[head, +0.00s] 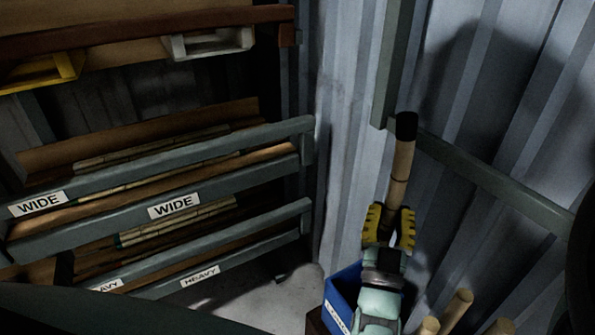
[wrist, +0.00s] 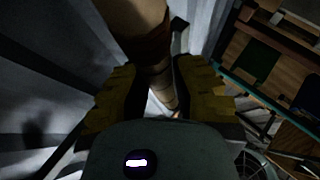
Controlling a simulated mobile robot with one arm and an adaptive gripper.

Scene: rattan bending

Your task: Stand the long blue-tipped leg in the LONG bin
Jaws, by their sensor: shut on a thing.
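A long bamboo-coloured leg (head: 402,165) with a very dark upper tip stands nearly upright; the tip's colour reads almost black in this light. My gripper (head: 390,220), with yellow and black fingers, is shut on it near the low end that shows. In the wrist view the leg (wrist: 145,28) runs between the fingers of my gripper (wrist: 158,90). A blue bin (head: 345,287) with a white label lies at the lower middle, partly hidden behind my arm. The label is too small to read. The leg's lower end is hidden.
Several pale round rod ends (head: 460,302) stand at the lower right, close to my arm. A grey rack (head: 240,140) with WIDE and HEAVY labels fills the left. Corrugated wall (head: 470,90) and a grey rail (head: 500,180) are behind the leg. Some floor (head: 255,292) is clear.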

